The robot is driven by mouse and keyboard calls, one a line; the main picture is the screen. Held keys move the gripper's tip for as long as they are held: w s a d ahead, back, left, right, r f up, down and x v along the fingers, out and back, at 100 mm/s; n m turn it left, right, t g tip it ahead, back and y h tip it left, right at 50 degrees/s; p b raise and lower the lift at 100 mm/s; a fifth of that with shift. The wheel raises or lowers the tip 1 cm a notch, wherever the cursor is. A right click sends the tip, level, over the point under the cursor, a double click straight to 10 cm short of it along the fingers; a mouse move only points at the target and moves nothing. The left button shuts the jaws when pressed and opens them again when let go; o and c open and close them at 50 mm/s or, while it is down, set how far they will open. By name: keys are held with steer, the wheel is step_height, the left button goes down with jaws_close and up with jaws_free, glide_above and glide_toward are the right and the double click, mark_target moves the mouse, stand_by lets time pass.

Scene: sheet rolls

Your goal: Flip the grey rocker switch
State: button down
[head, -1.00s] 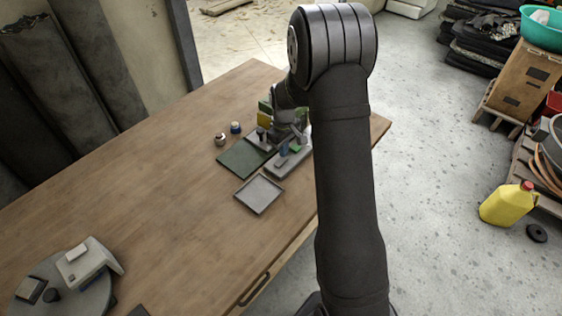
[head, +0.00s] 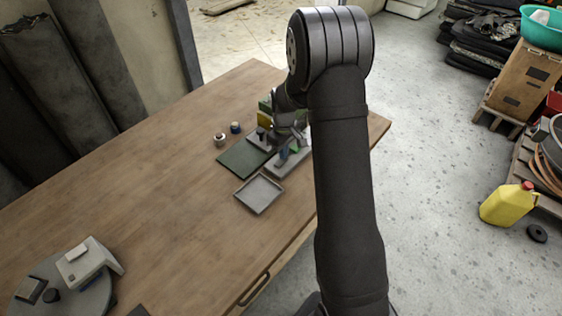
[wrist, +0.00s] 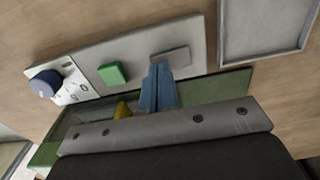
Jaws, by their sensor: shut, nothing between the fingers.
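The grey rocker switch (wrist: 171,57) sits on a light grey panel (wrist: 135,52) in the wrist view, to the right of a green block-like button (wrist: 111,74). My gripper (wrist: 157,68) shows its two blue fingers together, with nothing between them. Their tips are at the near edge of the rocker and overlap it slightly in the picture; I cannot tell whether they touch it. In the head view my gripper (head: 283,157) is low over the panel (head: 287,168), and my arm hides part of the panel.
A dark blue knob (wrist: 45,83) on a white plate is at the panel's left end in the wrist view. A grey tray (head: 259,210) and a dark green mat (head: 240,160) lie beside the panel. Two small round items stand behind the mat. The wooden table (head: 150,190) is mostly clear leftward.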

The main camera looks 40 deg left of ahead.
steer(key=shift+f, duration=0.4)
steer(key=shift+r, duration=3.55)
steer(key=shift+f, duration=3.5)
steer(key=shift+r, duration=0.1)
